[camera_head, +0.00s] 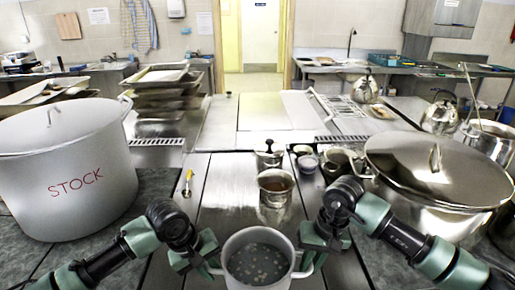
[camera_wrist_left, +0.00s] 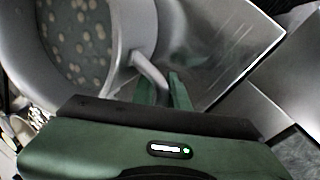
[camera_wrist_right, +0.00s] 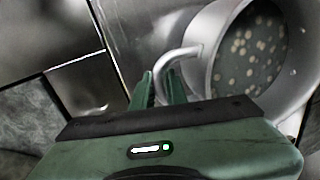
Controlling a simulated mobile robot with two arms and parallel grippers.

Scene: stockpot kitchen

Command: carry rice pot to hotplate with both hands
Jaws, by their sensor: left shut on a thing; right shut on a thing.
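The rice pot (camera_head: 258,262) is a small light-grey pot with pale grains in dark liquid, at the bottom middle of the head view. My left gripper (camera_head: 210,266) is shut on its left handle, which also shows in the left wrist view (camera_wrist_left: 150,72). My right gripper (camera_head: 305,262) is shut on its right handle, seen in the right wrist view (camera_wrist_right: 178,58). The pot looks about level between both grippers. Its underside is hidden, so I cannot tell whether it touches the surface below. I cannot pick out the hotplate for sure.
A large pot marked STOCK (camera_head: 75,175) stands at the left, a large lidded steel pot (camera_head: 430,170) at the right. Ahead are a small steel pot (camera_head: 275,186), a small metal container (camera_head: 268,158) and small jars (camera_head: 307,164).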

